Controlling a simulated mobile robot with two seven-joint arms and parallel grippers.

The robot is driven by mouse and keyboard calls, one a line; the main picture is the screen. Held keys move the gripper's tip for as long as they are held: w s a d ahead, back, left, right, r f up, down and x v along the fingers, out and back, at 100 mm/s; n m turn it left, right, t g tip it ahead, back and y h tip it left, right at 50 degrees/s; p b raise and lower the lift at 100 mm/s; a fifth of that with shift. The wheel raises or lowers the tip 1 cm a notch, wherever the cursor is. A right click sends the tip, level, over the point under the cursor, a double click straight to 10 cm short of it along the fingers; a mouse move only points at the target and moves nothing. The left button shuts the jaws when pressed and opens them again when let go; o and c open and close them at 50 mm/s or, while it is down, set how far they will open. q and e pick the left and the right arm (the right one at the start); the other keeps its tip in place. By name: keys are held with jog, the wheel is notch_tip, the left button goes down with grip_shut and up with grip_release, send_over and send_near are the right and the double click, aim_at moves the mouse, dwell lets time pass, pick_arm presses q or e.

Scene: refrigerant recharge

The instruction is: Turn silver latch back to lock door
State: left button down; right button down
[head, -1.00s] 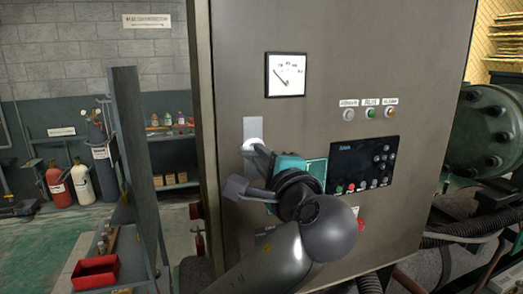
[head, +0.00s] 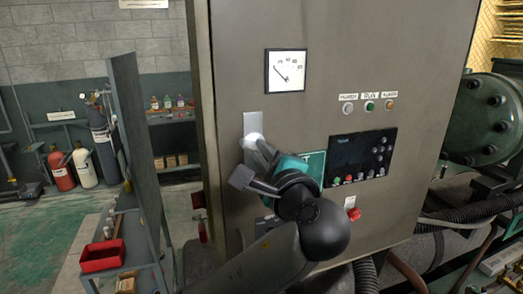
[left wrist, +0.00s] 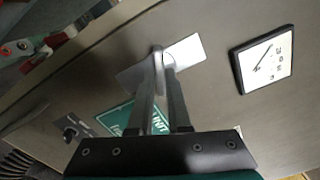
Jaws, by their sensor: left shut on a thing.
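The silver latch shows on the grey cabinet door as a pale upright plate (head: 257,121) with a rounded silver handle (head: 253,138) at its lower part. My left gripper (head: 254,150) is at this handle, its fingers shut on it. In the left wrist view the two fingers (left wrist: 158,62) come together at the middle of the bright latch plate (left wrist: 188,52). The fingertips hide most of the handle, so its exact angle is hard to tell. The cabinet door (head: 350,30) looks closed. My right gripper is in neither view.
A dial gauge (head: 286,71) is above right of the latch. A dark control panel (head: 360,155), a green sign (head: 315,165) and a red button (head: 354,214) are to its right. A shelf rack with a red bin (head: 103,256) stands at left. Gas cylinders (head: 86,170) are behind.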

pick_arm(q)
jog(key=m, duration=0.4)
dwell(0.3)
jog(key=shift+m, duration=0.3)
jog(key=m, duration=0.4)
